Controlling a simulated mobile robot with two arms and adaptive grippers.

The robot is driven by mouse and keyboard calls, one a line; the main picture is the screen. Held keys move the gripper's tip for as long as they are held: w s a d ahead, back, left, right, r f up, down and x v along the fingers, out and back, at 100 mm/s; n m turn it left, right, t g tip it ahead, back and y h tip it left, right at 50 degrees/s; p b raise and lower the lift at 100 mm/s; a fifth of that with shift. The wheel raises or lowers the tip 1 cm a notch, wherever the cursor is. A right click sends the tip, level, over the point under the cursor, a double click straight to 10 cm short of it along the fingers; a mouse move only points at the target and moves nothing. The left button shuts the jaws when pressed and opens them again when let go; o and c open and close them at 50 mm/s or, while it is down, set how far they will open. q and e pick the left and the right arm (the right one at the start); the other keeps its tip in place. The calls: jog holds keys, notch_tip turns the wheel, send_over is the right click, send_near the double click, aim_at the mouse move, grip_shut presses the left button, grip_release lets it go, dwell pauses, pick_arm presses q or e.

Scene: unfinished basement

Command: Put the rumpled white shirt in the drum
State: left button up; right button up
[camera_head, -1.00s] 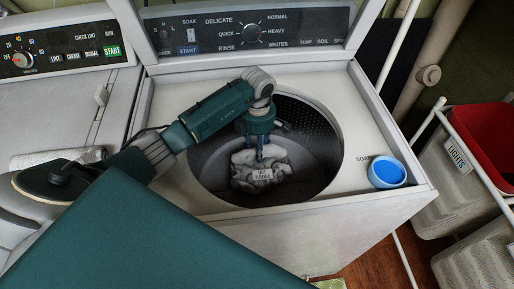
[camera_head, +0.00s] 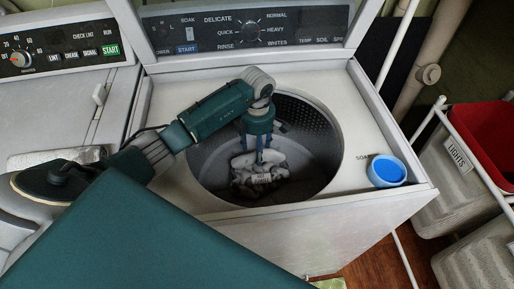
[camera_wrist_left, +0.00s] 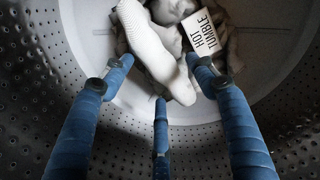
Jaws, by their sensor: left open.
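The rumpled white shirt (camera_head: 258,182) lies bunched inside the washer's dark perforated drum (camera_head: 318,150). Its tag reading HOT TUMBLE shows in the left wrist view, where the white shirt (camera_wrist_left: 150,42) rests against the pale drum bottom. My left gripper (camera_head: 260,161) reaches down through the round opening and hangs just above the shirt. Its blue fingers (camera_wrist_left: 161,76) are spread open, with the shirt in front of and between their tips; I cannot tell whether any tip still touches it. My right gripper is not in view.
The raised lid and control panel (camera_head: 250,28) stand behind the opening. A blue cup (camera_head: 387,171) sits on the washer top at right. A second machine (camera_head: 65,95) is at left. Bins marked LIGHTS (camera_head: 455,165) stand at the right.

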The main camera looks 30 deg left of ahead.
pick_arm(q)
notch_tip(320, 180, up, 13)
jog(key=p, duration=0.7)
jog(key=shift+f+p, duration=0.2)
jog(key=shift+p, duration=0.2)
jog(key=shift+f, duration=0.1)
